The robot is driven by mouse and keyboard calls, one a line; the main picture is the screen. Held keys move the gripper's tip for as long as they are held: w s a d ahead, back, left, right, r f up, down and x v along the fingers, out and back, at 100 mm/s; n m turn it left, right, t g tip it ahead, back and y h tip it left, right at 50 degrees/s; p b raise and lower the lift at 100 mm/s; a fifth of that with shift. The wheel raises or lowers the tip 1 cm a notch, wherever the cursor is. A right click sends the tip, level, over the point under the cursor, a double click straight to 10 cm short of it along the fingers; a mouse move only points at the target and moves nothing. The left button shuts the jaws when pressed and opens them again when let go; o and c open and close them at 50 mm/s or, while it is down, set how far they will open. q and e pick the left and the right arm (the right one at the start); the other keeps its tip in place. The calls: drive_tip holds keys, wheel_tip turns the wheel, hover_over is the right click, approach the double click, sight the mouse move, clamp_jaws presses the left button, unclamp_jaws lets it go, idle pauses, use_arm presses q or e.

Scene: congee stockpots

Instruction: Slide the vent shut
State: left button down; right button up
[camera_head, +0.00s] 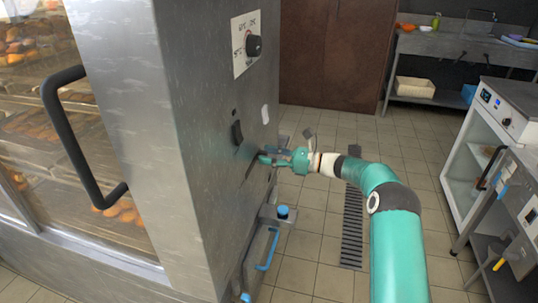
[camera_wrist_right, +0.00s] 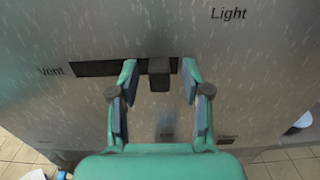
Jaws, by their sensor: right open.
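The vent is a dark slot (camera_wrist_right: 95,69) in the steel side panel, next to the printed word "Vent" in the right wrist view. Its small dark square knob (camera_wrist_right: 158,76) stands at the slot's right part, and dark opening shows to its left. My right gripper (camera_wrist_right: 159,82) is open, with one fingertip on each side of the knob and visible gaps between. In the head view the right gripper (camera_head: 264,157) is up at the panel and mostly hides the knob; part of the slot (camera_head: 251,166) shows. My left gripper is not in view.
The steel oven cabinet (camera_head: 190,150) has a dial (camera_head: 254,46) and a dark switch (camera_head: 237,133) above the slot. A blue handle (camera_head: 268,250) sticks out low down. A white appliance (camera_head: 470,165) stands at right.

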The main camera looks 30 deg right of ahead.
drive_tip(key=shift+w+a, duration=0.15)
drive_tip(key=shift+w, duration=0.05)
clamp_jaws()
idle(0.3)
